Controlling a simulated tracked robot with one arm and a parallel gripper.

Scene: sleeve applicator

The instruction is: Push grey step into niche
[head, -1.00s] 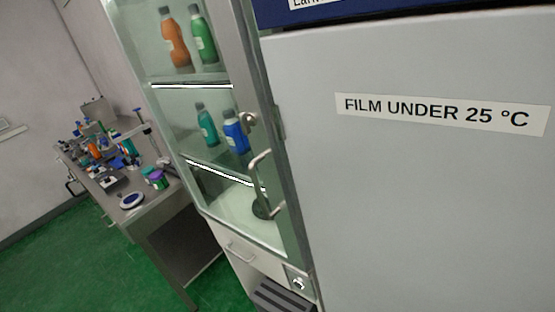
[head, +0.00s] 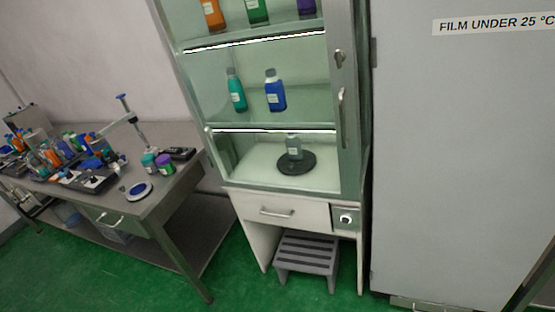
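The grey step (head: 306,256) is a small stool with dark tread strips. It stands on the green floor at the foot of the glass-fronted cabinet, partly under the drawer. The niche (head: 262,236) is the open space below the drawer, between the cabinet's two white side panels. The step's front legs show at the opening; how deep its back reaches is hidden. My gripper is not seen in the head view.
The cabinet (head: 280,213) has a drawer with a handle and bottles behind glass. A grey fridge-like unit (head: 455,160) stands close on the right. A cluttered workbench (head: 165,205) stands on the left. Green floor (head: 235,285) is clear in front.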

